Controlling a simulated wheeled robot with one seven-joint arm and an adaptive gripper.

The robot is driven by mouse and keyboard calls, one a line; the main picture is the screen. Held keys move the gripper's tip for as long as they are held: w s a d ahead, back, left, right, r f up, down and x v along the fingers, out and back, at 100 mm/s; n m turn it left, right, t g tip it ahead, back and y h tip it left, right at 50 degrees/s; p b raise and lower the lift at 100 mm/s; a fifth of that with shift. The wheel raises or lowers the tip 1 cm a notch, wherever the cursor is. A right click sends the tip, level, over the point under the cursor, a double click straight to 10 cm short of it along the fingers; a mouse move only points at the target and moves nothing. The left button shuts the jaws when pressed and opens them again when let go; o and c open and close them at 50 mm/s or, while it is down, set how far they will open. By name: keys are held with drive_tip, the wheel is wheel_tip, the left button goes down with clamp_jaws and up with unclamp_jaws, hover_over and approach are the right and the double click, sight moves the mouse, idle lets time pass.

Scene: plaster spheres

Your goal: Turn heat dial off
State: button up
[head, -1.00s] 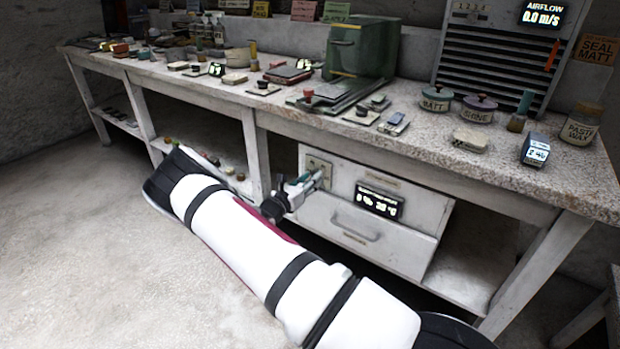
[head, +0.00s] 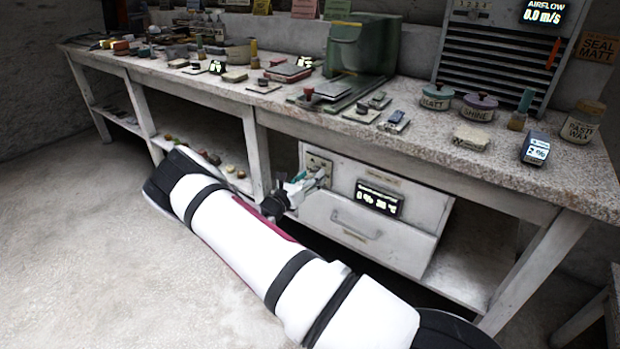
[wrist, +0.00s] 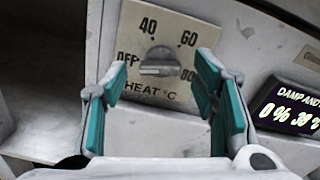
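The heat dial (wrist: 158,62) is a round grey knob with a raised bar on a cream plate marked OFF, 40, 60, 80 and HEAT °C. Its bar lies roughly level between the OFF and 80 marks; I cannot tell which end is the pointer. My gripper (wrist: 163,75) is open, with one teal-padded finger on each side of the knob and visible gaps to it. In the head view my gripper (head: 308,184) is at the white cabinet's front, partly covering the dial plate (head: 318,163); the knob is not clear there.
A lit display (wrist: 292,108) right of the dial reads about 0 % and 38 °. It also shows in the head view (head: 379,198), above a drawer handle (head: 355,226). The cabinet sits under a cluttered stone-topped bench (head: 420,150). Open floor (head: 90,250) lies left.

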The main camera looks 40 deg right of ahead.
drive_tip(key=shift+a, duration=0.1)
drive_tip(key=v, duration=1.1)
drive_tip(key=shift+s+a, duration=0.15)
drive_tip(key=shift+a, duration=0.25)
